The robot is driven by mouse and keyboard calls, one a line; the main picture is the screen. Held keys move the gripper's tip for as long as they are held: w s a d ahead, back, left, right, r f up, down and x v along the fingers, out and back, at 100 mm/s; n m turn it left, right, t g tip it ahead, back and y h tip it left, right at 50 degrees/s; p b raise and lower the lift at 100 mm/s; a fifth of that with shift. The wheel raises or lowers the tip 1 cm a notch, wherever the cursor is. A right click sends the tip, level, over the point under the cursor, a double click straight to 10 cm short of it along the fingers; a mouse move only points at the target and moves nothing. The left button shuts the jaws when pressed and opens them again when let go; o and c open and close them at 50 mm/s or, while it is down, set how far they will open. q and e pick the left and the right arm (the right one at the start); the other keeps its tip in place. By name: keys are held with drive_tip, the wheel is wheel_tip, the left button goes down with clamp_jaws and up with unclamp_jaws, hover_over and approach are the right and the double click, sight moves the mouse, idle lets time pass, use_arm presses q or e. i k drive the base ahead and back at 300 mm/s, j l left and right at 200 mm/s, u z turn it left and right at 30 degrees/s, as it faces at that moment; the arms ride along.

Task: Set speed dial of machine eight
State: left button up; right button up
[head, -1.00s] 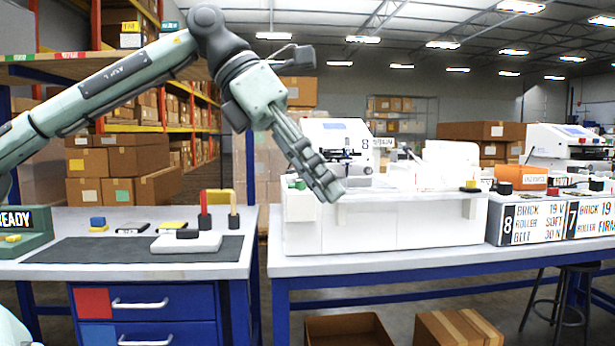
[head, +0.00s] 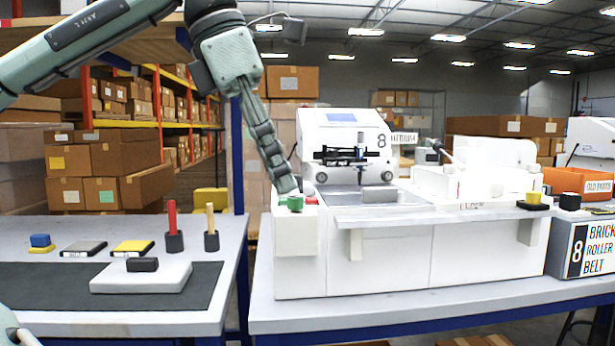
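Machine eight (head: 345,135) is a white machine marked 8 on the bench at centre, with a dark carriage across its front. A green button (head: 295,203) and a red button (head: 311,201) sit on its front left corner block. No dial is clearly marked as the speed dial. My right gripper is out of view.
The left bench holds a white pad (head: 140,278) on a dark mat and small coloured items.

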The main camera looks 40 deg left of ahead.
sight(309, 191)
drive_tip(key=i+j, duration=0.35)
drive_tip(key=j, duration=0.2)
drive_tip(key=i+j, duration=0.4)
drive_tip(key=j, duration=0.1)
